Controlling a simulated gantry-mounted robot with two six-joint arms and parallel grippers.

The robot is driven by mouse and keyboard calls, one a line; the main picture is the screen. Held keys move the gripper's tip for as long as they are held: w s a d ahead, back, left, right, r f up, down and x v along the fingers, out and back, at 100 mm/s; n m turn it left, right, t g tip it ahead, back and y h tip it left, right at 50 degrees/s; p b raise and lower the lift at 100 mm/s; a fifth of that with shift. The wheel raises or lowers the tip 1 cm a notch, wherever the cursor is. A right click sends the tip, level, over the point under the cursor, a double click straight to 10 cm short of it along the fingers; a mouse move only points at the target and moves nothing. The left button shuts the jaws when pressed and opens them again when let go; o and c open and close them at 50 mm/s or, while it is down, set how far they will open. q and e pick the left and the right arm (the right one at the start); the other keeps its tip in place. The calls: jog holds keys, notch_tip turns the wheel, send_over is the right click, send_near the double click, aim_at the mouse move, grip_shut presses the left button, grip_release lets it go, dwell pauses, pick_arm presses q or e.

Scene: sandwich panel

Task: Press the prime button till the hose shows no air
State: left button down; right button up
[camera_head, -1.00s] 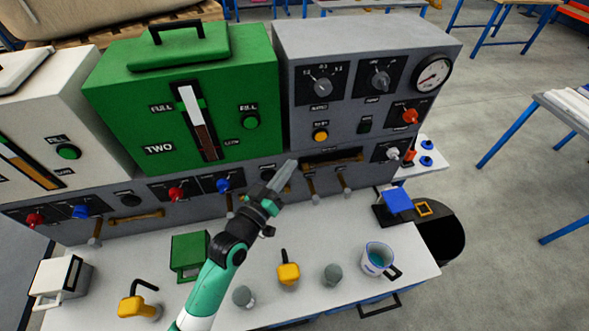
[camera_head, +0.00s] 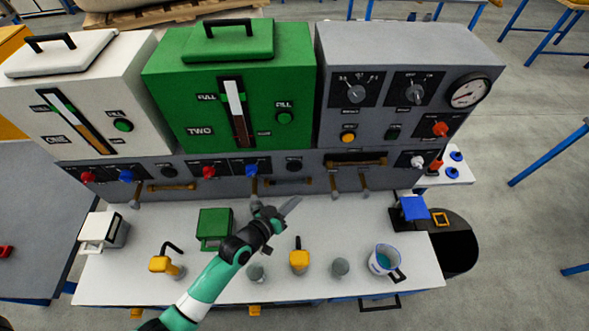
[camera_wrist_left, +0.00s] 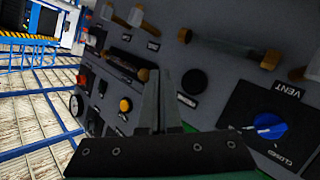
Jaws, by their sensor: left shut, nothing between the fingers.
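A black round button (camera_head: 294,164) sits on the grey lower panel, right of the blue vent knob (camera_head: 252,169). In the left wrist view the button (camera_wrist_left: 194,82) has a small label beside it, seemingly PRIME, too blurred to be sure. My right gripper is out of view.
The green tank box (camera_head: 165,95) and the grey box with dials (camera_head: 400,125) stand above the panel.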

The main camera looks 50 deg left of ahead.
aim_at(299, 170)
pick_arm(q)
jog(key=w+a+b, duration=0.5)
jog(key=a, duration=0.1)
jog(key=shift+w, duration=0.2)
jog(key=shift+a+b, duration=0.15)
jog(key=shift+b, duration=0.15)
dwell(1.6)
jog(key=shift+w+a, duration=0.25)
jog(key=shift+w+a+b, duration=0.25)
jog(key=shift+a+b, duration=0.05)
jog(key=shift+b, duration=0.2)
dwell(0.6)
jog(key=shift+d, duration=0.1)
jog(key=shift+s+d+p, duration=0.5)
jog(key=shift+p, duration=0.15)
